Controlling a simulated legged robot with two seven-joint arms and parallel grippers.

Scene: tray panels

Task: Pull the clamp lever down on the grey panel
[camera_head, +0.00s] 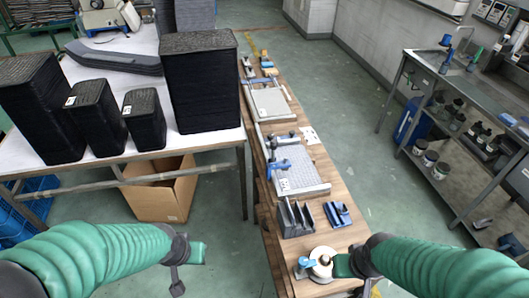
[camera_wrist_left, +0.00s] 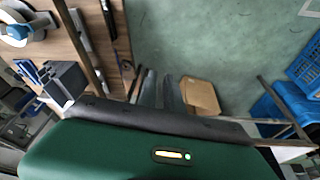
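A light grey panel (camera_head: 308,175) with a grid-like surface lies on the wooden bench in the head view. A blue clamp lever (camera_head: 279,165) with dark knobs sits at its left side; its exact angle is hard to tell. My left gripper (camera_head: 195,253) hangs in front of the white table, left of the bench and well apart from the panel. My right gripper (camera_head: 344,265) is at the bench's near end, beside a white roll (camera_head: 321,266), also apart from the panel. Neither gripper's finger gap shows clearly, and nothing is seen held.
A second grey panel (camera_head: 270,104) lies farther along the bench (camera_head: 327,237). A dark slotted holder (camera_head: 295,218) and blue parts (camera_head: 338,214) stand nearer. Black stacks (camera_head: 200,85) fill the white table at left. A cardboard box (camera_head: 160,190) is underneath. The wrist view shows the bench, floor and blue crates (camera_wrist_left: 303,65).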

